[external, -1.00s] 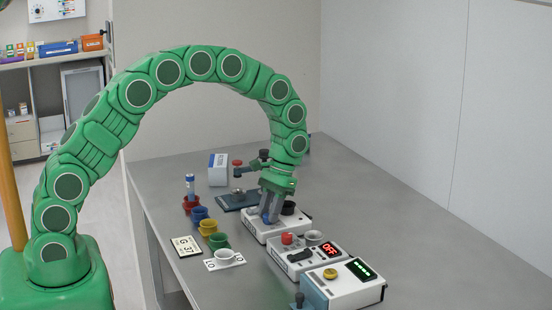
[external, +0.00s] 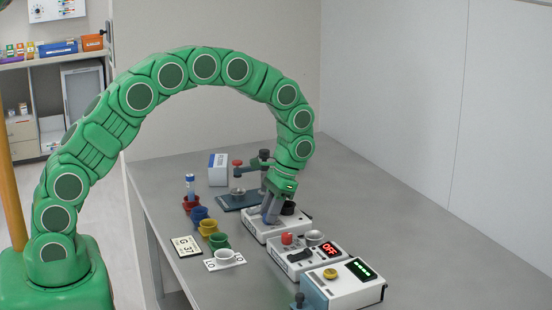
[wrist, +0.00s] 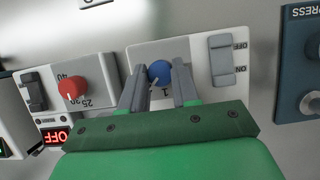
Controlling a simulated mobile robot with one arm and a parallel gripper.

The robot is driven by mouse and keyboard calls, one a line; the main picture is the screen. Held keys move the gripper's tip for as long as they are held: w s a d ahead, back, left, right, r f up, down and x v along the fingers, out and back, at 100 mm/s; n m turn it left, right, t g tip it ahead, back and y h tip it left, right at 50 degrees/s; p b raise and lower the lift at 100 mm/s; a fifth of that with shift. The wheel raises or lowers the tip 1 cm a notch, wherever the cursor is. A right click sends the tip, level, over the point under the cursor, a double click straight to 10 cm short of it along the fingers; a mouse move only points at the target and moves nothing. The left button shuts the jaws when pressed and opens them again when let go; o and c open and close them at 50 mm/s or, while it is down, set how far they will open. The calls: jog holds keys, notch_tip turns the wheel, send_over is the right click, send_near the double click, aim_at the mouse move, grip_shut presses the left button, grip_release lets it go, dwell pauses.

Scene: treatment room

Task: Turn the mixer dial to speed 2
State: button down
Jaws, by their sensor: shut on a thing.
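The mixer is a white box, seen in the external view (external: 252,228) and in the wrist view (wrist: 190,50). Its blue dial (wrist: 159,71) sits between my two fingertips, with a pale mark on its lower left side. A printed 1 shows just below the dial; other numbers are hidden by the fingers. A grey rocker switch marked OFF and ON is on the same box to the right in the wrist view. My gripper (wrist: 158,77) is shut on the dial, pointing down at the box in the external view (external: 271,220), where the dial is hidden.
A white unit (external: 318,262) with a red knob (wrist: 72,88) and a lit OFF display stands close beside the mixer. A second unit with a green display (external: 345,285) is nearer. Coloured cups line the left side. The table's right side is clear.

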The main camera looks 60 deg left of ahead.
jog(key=c, duration=0.8)
grip_release()
jog(key=shift+c, duration=0.2)
jog(key=shift+r, duration=0.1)
jog(key=v, duration=0.7)
jog(key=shift+w+r, duration=0.2)
jog(key=shift+r, duration=0.05)
jog(key=shift+r, duration=0.1)
